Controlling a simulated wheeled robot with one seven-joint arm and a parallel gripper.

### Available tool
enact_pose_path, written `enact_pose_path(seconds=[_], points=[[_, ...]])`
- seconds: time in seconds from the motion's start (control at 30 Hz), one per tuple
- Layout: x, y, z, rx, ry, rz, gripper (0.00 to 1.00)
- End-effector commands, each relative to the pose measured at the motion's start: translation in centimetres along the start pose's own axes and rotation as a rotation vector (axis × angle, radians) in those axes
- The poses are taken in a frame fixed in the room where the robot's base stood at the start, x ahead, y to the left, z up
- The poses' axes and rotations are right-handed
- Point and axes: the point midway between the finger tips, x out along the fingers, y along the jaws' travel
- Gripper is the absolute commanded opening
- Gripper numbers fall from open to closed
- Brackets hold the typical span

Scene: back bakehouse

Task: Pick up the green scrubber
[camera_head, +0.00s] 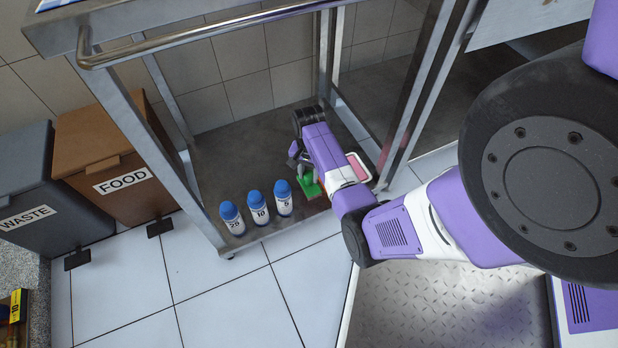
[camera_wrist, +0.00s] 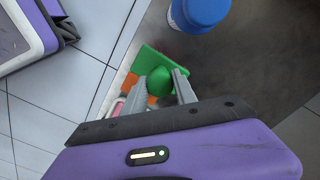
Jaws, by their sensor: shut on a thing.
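The green scrubber (camera_wrist: 152,62) has a flat green plate and a rounded green knob. My gripper (camera_wrist: 162,90) is shut on it, with a grey finger on each side of the knob. In the head view the scrubber (camera_head: 310,187) shows as a small green patch under my gripper (camera_head: 303,170), by the front edge of the cart's lower shelf. My arm hides part of it. I cannot tell whether it touches the shelf.
Blue-capped bottles marked 20 (camera_head: 232,219), 10 (camera_head: 258,208) and 5 (camera_head: 284,198) stand left of the scrubber. A pink thing in a white tray (camera_head: 366,160) lies to its right. Metal cart posts (camera_head: 150,135) frame the shelf (camera_head: 215,160). FOOD (camera_head: 110,165) and WASTE (camera_head: 40,205) bins stand left.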

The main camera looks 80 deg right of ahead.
Motion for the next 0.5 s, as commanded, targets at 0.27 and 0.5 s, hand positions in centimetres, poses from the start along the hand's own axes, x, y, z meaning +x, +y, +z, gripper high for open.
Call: enact_pose_path(seconds=[0.27,0.5], points=[[-8.6,0.0,0.0,0.000,0.002,-0.002,0.00],[-12.5,0.0,0.0,0.000,0.001,-0.001,0.00]])
